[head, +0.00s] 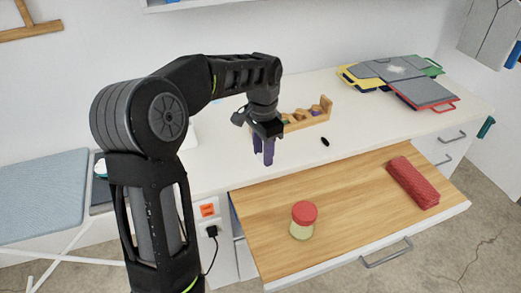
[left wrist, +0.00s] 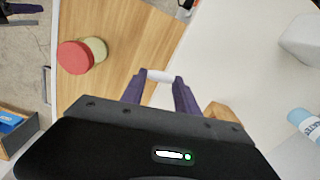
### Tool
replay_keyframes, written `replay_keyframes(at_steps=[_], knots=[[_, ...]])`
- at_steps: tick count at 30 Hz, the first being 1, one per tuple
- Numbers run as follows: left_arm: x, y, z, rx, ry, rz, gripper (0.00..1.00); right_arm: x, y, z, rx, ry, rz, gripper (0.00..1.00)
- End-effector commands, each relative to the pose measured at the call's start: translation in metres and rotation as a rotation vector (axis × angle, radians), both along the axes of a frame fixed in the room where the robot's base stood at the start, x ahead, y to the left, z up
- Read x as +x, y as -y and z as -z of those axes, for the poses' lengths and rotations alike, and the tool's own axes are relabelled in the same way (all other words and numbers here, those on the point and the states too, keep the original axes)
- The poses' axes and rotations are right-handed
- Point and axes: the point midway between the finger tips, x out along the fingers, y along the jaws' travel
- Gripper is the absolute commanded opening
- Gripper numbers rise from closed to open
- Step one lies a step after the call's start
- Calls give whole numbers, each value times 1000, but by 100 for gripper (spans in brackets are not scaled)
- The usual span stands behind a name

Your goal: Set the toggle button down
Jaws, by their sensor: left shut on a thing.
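My left gripper (head: 264,152) hangs down over the white worktop, close to the back edge of the open drawer. In the left wrist view its purple fingers (left wrist: 160,90) are shut on a small white piece (left wrist: 160,75), which I take to be the toggle button. The fingers hide part of it, and in the head view I cannot make it out. My right gripper is not in view.
Folders (head: 400,77) lie at the back right. The worktop's middle is mostly bare.

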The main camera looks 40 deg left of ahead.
Motion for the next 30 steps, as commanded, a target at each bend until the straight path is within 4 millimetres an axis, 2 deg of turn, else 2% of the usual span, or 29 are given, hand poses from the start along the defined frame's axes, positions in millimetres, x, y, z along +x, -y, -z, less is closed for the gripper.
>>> replay_keyframes(at_steps=[5, 10, 18, 21, 24, 30], knots=[[9, 18, 9, -3, 6, -152, 0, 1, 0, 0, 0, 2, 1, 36], [19, 47, 22, -8, 7, -298, 0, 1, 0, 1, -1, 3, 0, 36], [31, 132, 47, -9, -4, -423, 0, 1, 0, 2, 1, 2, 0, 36], [32, 155, 52, -5, -7, -416, 0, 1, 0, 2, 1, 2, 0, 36], [31, 164, 54, -4, -9, -409, 0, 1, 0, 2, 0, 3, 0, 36], [31, 166, 54, -4, -9, -409, 0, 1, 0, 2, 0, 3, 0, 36]])
